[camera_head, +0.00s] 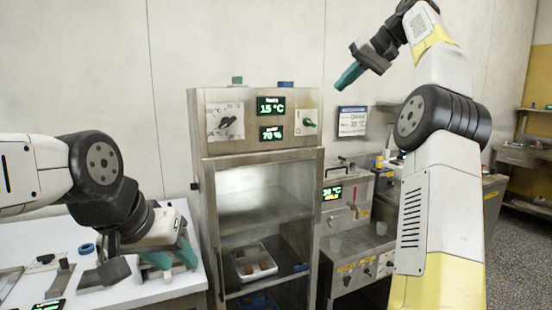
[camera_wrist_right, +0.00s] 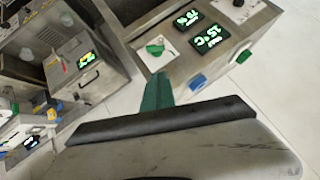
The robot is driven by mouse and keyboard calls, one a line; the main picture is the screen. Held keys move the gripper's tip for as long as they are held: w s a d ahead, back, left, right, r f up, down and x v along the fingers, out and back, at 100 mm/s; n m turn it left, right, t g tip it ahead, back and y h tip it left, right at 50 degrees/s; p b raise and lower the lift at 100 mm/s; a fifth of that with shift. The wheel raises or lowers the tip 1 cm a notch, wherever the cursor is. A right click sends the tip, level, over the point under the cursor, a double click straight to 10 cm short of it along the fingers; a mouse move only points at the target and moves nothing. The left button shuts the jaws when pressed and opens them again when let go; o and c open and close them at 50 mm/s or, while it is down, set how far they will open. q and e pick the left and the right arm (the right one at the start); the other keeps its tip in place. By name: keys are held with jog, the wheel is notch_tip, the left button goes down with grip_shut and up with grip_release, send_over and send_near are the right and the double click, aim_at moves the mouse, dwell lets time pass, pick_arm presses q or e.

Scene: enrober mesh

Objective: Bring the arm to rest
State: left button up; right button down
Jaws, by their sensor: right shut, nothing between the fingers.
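My right arm is raised on the right of the head view, with its gripper (camera_head: 348,77) high in front of the back wall, to the right of the cabinet top. Its green fingers are together and empty; they also show in the right wrist view (camera_wrist_right: 157,92). My left gripper (camera_head: 172,258) hangs low over the white table at the left, its two green fingers apart with nothing seen between them. Whether its fingertips touch the table I cannot tell.
A steel cabinet (camera_head: 263,154) with lit displays stands in the middle, its compartment showing a white tray (camera_head: 254,262) with brown pieces. A steel machine (camera_head: 348,240) with knobs stands right of it. The white table (camera_head: 30,240) holds small items. Space around the raised gripper looks clear.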

jog(key=s+a+f+h, duration=0.3)
jog(key=s+a+f, duration=0.3)
jog(key=s+a, duration=0.5)
jog(key=s+f+m+g+h, duration=0.1)
jog(key=s+f, duration=2.2)
jog(key=f, duration=0.1)
jog(key=shift+s+f, duration=0.25)
